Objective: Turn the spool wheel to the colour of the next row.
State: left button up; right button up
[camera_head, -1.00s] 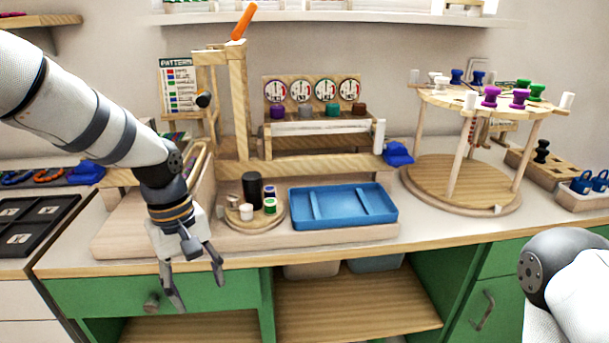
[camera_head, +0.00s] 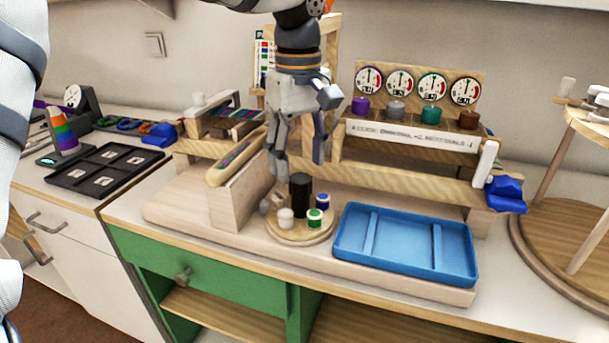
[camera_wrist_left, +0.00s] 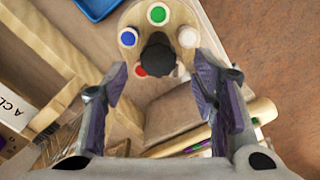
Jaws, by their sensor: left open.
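The spool wheel (camera_head: 299,237) is a round wooden disc with a black hub (camera_head: 300,195). A white spool (camera_head: 286,218), a green spool (camera_head: 315,219) and a blue spool (camera_head: 323,202) stand around it. In the left wrist view, a red spool (camera_wrist_left: 140,70) shows partly behind the hub (camera_wrist_left: 158,55). Green is on the side away from the gripper there. My left gripper (camera_head: 297,165) is open and empty, pointing down just above and behind the hub. The pattern card (camera_head: 262,50) is mostly hidden behind my arm. My right gripper is out of view.
A blue tray (camera_head: 383,272) sits right of the wheel. The wooden loom frame (camera_head: 420,178) with gauges and coloured knobs stands behind. A wooden block (camera_head: 238,195) is close on the left. A black tray (camera_head: 90,158) lies farther left. A round wooden stand (camera_head: 525,240) is at right.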

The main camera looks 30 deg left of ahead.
aim_at(300, 178)
pick_arm(q)
notch_tip(300, 178, down, 4)
jog(key=shift+f, duration=0.1)
